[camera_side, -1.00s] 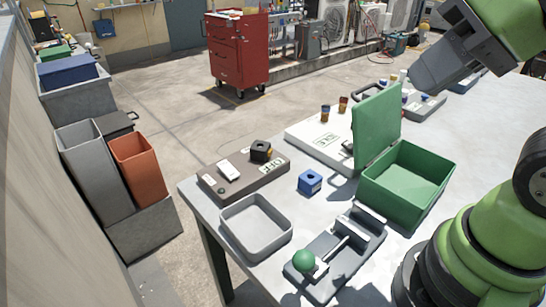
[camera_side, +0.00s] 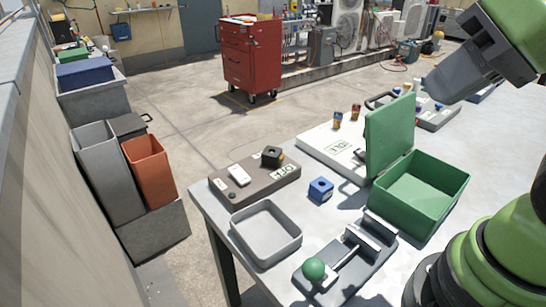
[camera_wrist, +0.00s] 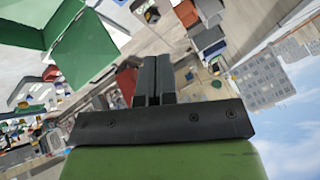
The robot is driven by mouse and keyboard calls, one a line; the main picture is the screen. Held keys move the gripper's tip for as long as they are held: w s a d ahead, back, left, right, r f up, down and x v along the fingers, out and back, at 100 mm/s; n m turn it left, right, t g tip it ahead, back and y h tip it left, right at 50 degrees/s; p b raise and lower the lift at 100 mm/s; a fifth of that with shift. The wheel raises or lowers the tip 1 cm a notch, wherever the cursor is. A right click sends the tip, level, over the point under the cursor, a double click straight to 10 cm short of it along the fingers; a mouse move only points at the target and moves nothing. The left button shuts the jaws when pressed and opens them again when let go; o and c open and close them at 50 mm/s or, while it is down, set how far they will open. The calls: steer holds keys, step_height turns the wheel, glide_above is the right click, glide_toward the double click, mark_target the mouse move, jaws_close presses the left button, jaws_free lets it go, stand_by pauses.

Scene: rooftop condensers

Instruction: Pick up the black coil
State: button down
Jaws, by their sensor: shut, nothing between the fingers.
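The black coil (camera_side: 272,156) is a small dark block on the brown board (camera_side: 240,191), near a label that reads "OFF". A similar blue coil (camera_side: 320,190) sits on the table to the right of the board. My gripper (camera_side: 436,88) is raised high above the table at the upper right of the side view, well away from the black coil. In the wrist view its two dark fingers (camera_wrist: 152,62) are together, with nothing between them.
A green box (camera_side: 416,205) with its lid (camera_side: 391,135) standing up is right of the blue coil. A grey tray (camera_side: 267,252) and a fixture with a green knob (camera_side: 313,268) are at the front. A pale board (camera_side: 325,136) lies behind.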

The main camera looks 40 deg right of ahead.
steer(key=c, duration=1.8)
jaws_free()
steer(key=shift+c, duration=0.2)
steer(key=o, duration=1.4)
steer(key=shift+c, duration=0.2)
steer(key=n+g, duration=0.3)
steer(key=n, duration=0.7)
glide_above(272, 153)
steer(key=s, duration=0.2)
step_height(272, 153, down, 22)
steer(key=shift+w+d, duration=0.1)
steer(key=shift+d+x, duration=0.15)
steer(key=shift+x, duration=0.8)
steer(key=shift+d+x, duration=0.2)
steer(key=shift+x, duration=0.8)
steer(key=shift+d+x, duration=0.15)
steer(key=shift+x, duration=0.8)
